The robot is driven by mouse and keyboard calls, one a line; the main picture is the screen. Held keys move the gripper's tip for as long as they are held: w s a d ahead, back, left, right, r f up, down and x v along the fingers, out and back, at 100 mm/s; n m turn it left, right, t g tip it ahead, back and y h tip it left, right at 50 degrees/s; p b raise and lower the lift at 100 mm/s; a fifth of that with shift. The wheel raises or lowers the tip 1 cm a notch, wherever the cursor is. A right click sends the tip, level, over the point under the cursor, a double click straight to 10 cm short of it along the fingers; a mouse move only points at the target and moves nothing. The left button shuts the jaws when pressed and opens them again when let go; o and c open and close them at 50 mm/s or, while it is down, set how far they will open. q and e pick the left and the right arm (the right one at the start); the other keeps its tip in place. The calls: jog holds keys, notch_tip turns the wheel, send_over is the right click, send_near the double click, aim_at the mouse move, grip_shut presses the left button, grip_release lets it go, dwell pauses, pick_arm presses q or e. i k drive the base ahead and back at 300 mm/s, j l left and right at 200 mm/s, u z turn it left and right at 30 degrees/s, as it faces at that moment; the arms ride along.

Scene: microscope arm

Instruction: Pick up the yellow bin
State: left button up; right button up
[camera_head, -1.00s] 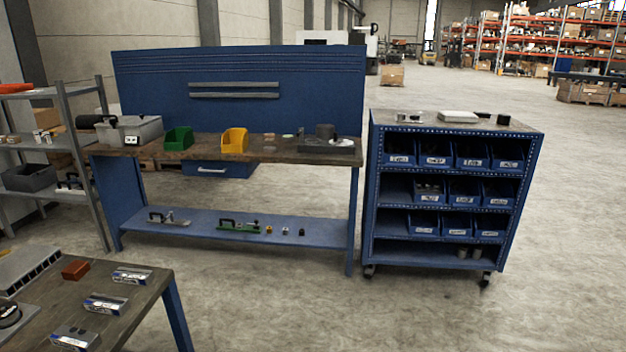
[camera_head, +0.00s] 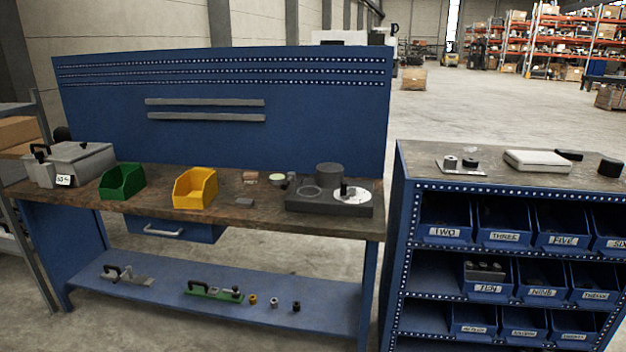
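The yellow bin (camera_head: 196,189) stands upright on the brown top of the blue workbench (camera_head: 270,212), left of the bench's middle. Its open, lowered front faces me, and it looks empty. A green bin (camera_head: 122,182) of like shape stands to its left with a clear gap between them. Neither of my grippers shows in the head view.
A grey case (camera_head: 82,163) sits at the bench's left end. A dark grey device (camera_head: 330,199) sits on the right end. Small parts (camera_head: 250,178) lie right of the yellow bin. A blue cart (camera_head: 500,190) with labelled bins stands at right.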

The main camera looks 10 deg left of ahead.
aim_at(196, 189)
jog(key=i+j+u, duration=0.25)
jog(key=i, duration=0.5)
jog(key=i+u, duration=0.25)
jog(key=i, duration=0.55)
